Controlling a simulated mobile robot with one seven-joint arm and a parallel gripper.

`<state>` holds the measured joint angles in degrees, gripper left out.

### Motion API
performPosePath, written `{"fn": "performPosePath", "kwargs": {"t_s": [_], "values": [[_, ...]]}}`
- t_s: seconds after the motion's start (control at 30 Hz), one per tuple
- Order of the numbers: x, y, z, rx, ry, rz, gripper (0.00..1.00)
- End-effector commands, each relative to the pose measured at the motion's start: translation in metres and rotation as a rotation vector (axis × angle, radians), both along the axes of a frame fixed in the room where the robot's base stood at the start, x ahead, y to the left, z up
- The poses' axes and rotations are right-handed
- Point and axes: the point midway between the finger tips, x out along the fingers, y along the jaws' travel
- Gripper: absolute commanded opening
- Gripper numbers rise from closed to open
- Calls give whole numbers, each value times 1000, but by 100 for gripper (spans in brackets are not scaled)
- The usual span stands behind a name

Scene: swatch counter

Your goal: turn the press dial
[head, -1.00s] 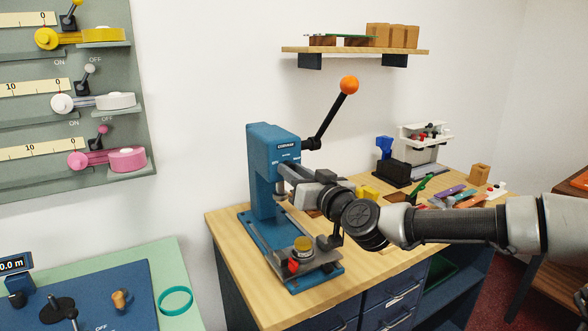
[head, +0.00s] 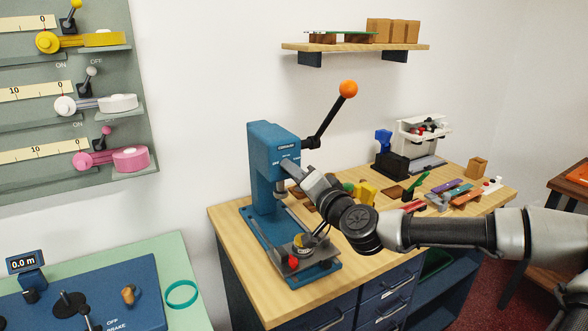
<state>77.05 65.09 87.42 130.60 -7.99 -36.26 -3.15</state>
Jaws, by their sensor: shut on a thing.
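The blue press (head: 261,160) stands on the wooden counter, with a black lever ending in an orange ball (head: 348,88) raised to the upper right. Small white lettering shows on its front. My gripper (head: 291,169) reaches in from the right and is shut at the front of the press head, just below the lettering. The press dial is hidden behind the fingers; the jaws are closed on it there. My gripper and wrist slant from upper left to lower right.
Behind my arm lie colored strips (head: 462,188), yellow blocks (head: 366,192) and a white device (head: 424,135). A wooden shelf (head: 350,46) hangs above. A blue control panel (head: 140,315) is at lower left. The counter's front left part (head: 247,287) is clear.

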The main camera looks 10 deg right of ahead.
Motion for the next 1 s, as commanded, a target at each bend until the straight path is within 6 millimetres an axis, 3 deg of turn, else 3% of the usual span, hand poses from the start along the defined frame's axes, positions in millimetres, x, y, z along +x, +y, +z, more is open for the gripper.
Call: {"fn": "performPosePath", "kwargs": {"t_s": [0.7,0.73,0.8,1.0], "values": [[0,0,-1,71,25,0,2],[0,0,-1,71,25,0,27],[0,0,-1,70,24,0,39],[0,0,0,70,23,0,42]]}}
